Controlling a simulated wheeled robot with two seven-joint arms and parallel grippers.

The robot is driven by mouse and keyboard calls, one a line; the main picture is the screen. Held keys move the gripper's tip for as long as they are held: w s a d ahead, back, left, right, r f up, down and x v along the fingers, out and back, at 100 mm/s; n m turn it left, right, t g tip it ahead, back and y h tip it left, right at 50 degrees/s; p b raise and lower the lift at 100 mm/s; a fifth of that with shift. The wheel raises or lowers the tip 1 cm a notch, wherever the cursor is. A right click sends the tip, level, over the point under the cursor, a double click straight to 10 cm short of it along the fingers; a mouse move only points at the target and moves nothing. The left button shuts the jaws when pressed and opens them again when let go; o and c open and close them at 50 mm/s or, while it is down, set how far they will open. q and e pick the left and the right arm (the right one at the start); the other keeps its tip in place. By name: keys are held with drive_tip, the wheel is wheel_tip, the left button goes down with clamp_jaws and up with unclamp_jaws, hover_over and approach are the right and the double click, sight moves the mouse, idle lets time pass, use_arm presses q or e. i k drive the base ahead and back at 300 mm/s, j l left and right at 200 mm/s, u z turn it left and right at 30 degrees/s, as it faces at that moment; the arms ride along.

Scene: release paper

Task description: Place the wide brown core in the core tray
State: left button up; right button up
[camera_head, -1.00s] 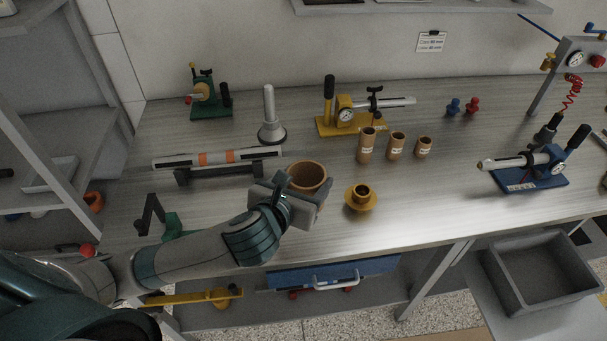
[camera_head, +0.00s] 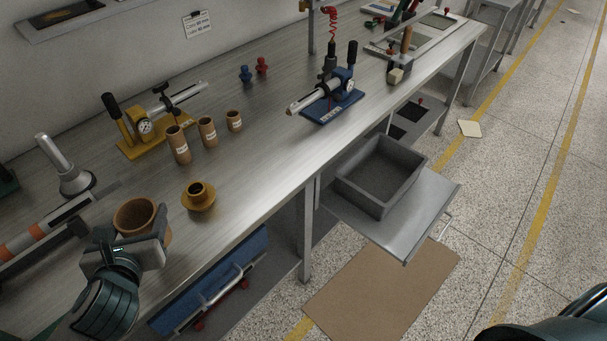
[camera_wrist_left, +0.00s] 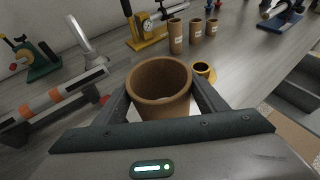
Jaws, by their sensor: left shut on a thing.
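The wide brown core (camera_head: 136,214) is an open-topped brown cylinder at the lower left of the head view. My left gripper (camera_head: 140,246) is shut on it. In the left wrist view the core (camera_wrist_left: 159,84) stands upright between the two fingers (camera_wrist_left: 160,98). I cannot tell whether its bottom touches the bench. The core tray is likely the grey open box (camera_head: 380,176) on a low shelf at the right of the bench; it looks empty. My right gripper is not in view; a dark part of my body shows at the lower right corner.
Several narrow brown cores (camera_head: 207,131) stand on the bench, with a yellow flanged piece (camera_head: 199,196) near the held core. A yellow gauge fixture (camera_head: 146,130) and a blue one (camera_head: 334,105) stand behind. The bench front (camera_head: 250,190) is clear. A brown mat (camera_head: 385,290) lies on the floor.

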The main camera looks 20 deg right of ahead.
sight(376, 176)
drive_tip(key=i+l, duration=0.1)
drive_tip(key=l, duration=0.8)
drive_tip(key=i+l, duration=0.15)
drive_tip(key=l, duration=0.3)
drive_tip(key=i+l, duration=0.1)
drive_tip(key=l, duration=0.4)
drive_tip(key=i+l, duration=0.1)
drive_tip(key=l, duration=0.8)
drive_tip(key=i+l+z, duration=0.1)
drive_tip(key=l, duration=0.35)
drive_tip(key=i, duration=0.05)
